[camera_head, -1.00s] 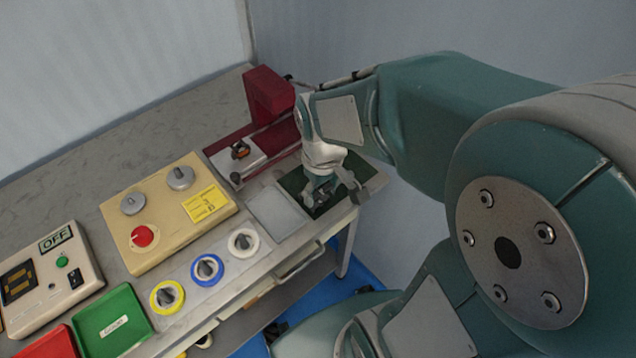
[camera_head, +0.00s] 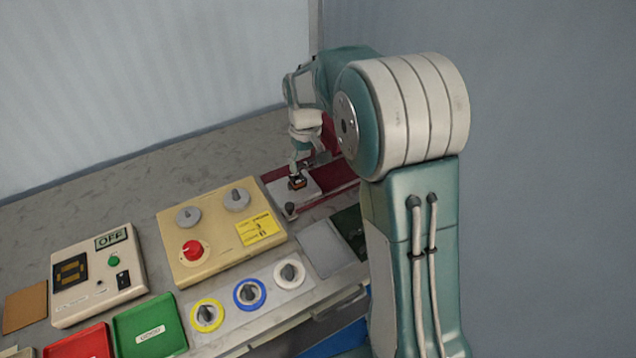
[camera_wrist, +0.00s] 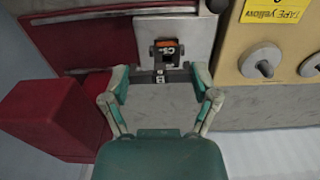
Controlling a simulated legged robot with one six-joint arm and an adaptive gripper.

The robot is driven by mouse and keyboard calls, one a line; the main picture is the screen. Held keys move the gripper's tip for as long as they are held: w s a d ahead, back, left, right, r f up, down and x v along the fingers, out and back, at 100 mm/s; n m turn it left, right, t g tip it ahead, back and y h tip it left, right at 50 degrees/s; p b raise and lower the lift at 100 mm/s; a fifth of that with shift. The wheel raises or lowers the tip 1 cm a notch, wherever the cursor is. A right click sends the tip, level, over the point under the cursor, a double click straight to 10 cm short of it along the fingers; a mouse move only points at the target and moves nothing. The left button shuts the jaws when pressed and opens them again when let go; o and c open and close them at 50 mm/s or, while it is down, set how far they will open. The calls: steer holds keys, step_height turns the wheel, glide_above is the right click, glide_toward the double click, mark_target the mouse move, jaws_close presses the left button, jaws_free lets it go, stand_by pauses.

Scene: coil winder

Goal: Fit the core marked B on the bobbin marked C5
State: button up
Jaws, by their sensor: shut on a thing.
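The bobbin marked C5 (camera_wrist: 167,51) is a small orange and black piece on a light metal plate, and it also shows in the head view (camera_head: 297,183). A small dark core with a white label (camera_wrist: 160,75) is just below the bobbin in the wrist view, between my fingers. The label looks like B. My gripper (camera_wrist: 159,78) is shut on this core, close beside the bobbin. In the head view my gripper (camera_head: 303,166) is low over the plate. Whether core and bobbin touch, I cannot tell.
The plate (camera_wrist: 196,28) sits on a dark red machine with a red block (camera_wrist: 48,118). A beige box (camera_head: 212,250) with grey knobs stands left of it. Wire spools (camera_head: 249,292) and a green tray (camera_head: 150,328) are in front. An OFF control box (camera_head: 97,275) is far left.

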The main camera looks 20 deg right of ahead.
mark_target(298, 175)
steer(key=w, duration=0.1)
steer(key=w+a, duration=0.1)
steer(key=w+f, duration=0.1)
steer(key=shift+w+a, duration=0.2)
steer(key=shift+a, duration=0.05)
steer(key=shift+a+f, duration=0.1)
steer(key=shift+f, duration=2.4)
steer(key=shift+f, duration=0.7)
steer(key=o, duration=0.8)
step_height(298, 175, up, 12)
steer(key=shift+f, duration=0.1)
